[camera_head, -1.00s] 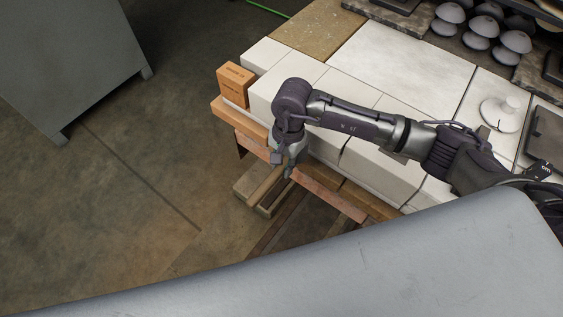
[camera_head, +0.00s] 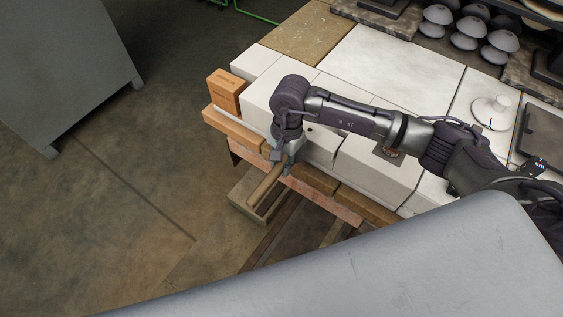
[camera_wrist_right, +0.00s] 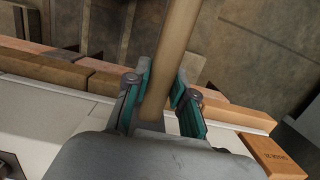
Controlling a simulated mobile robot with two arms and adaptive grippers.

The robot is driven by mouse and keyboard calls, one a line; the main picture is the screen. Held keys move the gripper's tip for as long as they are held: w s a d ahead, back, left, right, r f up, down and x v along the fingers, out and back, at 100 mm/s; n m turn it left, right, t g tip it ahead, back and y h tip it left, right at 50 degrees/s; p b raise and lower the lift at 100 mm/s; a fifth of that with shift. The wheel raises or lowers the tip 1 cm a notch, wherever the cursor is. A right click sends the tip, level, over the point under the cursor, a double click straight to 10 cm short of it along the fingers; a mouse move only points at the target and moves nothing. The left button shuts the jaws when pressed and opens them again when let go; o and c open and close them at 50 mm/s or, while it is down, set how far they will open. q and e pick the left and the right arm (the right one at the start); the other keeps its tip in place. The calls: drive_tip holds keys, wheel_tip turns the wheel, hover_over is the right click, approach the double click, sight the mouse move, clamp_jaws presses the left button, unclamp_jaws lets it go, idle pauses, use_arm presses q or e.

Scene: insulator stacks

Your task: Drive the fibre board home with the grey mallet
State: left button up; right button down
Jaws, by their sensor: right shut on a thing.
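My right gripper (camera_head: 287,155) is at the near left edge of the white blocks. It is shut on a round wooden handle (camera_head: 268,184), which slants down and to the left from the fingers, past the edge. In the right wrist view the handle (camera_wrist_right: 178,45) passes between the green-padded fingers (camera_wrist_right: 160,92). No grey mallet head can be made out at either end of it. A tan speckled board (camera_head: 305,35), perhaps the fibre board, lies flat beyond the white blocks. My left gripper is not in view.
White blocks (camera_head: 390,58) cover the stand. An orange brick box (camera_head: 226,91) stands at its left corner. A white round piece (camera_head: 490,111) and several grey insulator discs (camera_head: 470,28) are at the right. A grey cabinet (camera_head: 65,70) stands left; the floor between is clear.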

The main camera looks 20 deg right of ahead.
drive_tip(key=shift+w+d, duration=0.1)
drive_tip(key=shift+w, duration=0.05)
drive_tip(key=shift+w+d+b, duration=0.75)
drive_tip(key=shift+d, duration=0.25)
drive_tip(key=shift+w+d+r+b, duration=0.1)
drive_tip(key=shift+d+b, duration=0.05)
drive_tip(key=shift+b, duration=0.2)
idle(1.9)
drive_tip(key=shift+s+a, duration=0.95)
drive_tip(key=shift+a, duration=0.25)
drive_tip(key=shift+r+p, duration=2)
drive_tip(key=shift+r, duration=1.95)
